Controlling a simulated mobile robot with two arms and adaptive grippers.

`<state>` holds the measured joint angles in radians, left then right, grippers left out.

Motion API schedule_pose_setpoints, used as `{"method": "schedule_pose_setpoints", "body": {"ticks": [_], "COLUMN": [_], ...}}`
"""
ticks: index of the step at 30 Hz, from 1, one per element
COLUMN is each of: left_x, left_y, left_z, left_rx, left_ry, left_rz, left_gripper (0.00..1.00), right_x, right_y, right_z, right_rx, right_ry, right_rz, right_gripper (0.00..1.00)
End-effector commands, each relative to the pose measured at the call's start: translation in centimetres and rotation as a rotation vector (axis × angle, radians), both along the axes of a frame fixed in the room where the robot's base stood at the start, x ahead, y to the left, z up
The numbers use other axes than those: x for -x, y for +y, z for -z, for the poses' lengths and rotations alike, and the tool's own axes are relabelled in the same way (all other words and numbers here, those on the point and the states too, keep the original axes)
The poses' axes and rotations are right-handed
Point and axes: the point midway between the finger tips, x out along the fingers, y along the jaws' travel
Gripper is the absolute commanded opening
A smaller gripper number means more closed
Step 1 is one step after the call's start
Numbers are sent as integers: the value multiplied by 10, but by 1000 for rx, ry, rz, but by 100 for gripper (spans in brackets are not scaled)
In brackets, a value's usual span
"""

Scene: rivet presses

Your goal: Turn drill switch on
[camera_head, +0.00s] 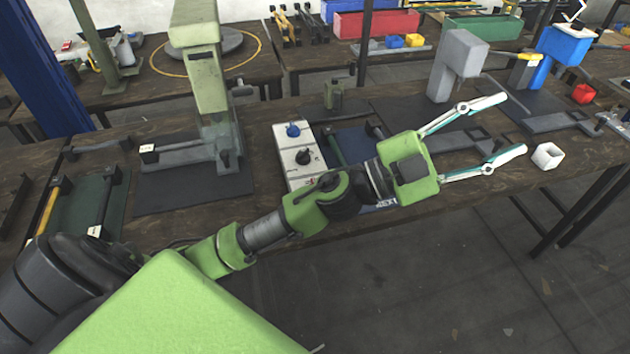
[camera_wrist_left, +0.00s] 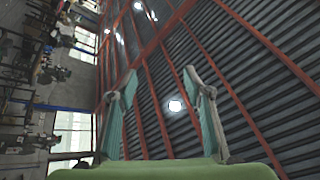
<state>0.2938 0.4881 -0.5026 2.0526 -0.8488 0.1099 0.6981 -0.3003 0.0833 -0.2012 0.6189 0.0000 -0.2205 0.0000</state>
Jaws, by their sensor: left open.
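A light grey switch box (camera_head: 297,171) lies on the workbench near the middle of the head view. It carries a blue knob (camera_head: 293,130) at its far end and a black knob (camera_head: 303,157) nearer me. My arm hides its near end. My left gripper (camera_head: 513,125) is open and empty, stretched out to the right of the box, over the bench's front part. In the left wrist view its two fingers (camera_wrist_left: 164,110) are spread and point at the ceiling, with nothing between them. My right gripper is not in view.
A pale green press (camera_head: 207,85) stands left of the box. A grey press (camera_head: 455,62) and a blue press (camera_head: 562,50) stand to the right. A small white open cube (camera_head: 547,156) sits near the front edge. Dark mats cover parts of the workbench (camera_head: 262,107).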

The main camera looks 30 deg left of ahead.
Motion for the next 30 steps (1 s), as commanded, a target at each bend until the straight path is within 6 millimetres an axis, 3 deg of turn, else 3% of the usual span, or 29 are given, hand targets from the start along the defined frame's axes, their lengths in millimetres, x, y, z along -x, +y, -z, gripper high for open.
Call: {"method": "schedule_pose_setpoints", "body": {"ticks": [2, 6, 8, 11, 14, 17, 19, 24, 27, 30], "left_x": [14, 37, 42, 44, 37, 25, 16, 6, 9, 14], "left_y": [-25, -54, -55, -43, -9, 45, 92, 210, 260, 291], "left_z": [-2, 27, 47, 85, 123, 153, 165, 165, 155, 146], "left_rx": [-129, -397, -528, -761, -1005, -1245, -1403, -1696, -1789, -1835], "left_ry": [-88, -166, -171, -144, -61, 71, 192, 530, 694, 801], "left_rz": [128, 344, 422, 527, 593, 617, 606, 510, 445, 399], "left_gripper": [46, 46, 46, 46, 46, 46, 46, 46, 46, 46], "right_x": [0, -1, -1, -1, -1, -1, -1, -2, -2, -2], "right_y": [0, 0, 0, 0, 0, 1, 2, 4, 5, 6], "right_z": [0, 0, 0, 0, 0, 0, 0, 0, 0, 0], "right_rx": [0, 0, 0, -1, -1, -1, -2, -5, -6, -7], "right_ry": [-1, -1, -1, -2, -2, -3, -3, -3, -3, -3], "right_rz": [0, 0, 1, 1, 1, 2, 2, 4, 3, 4], "right_gripper": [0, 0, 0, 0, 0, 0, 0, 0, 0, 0]}}
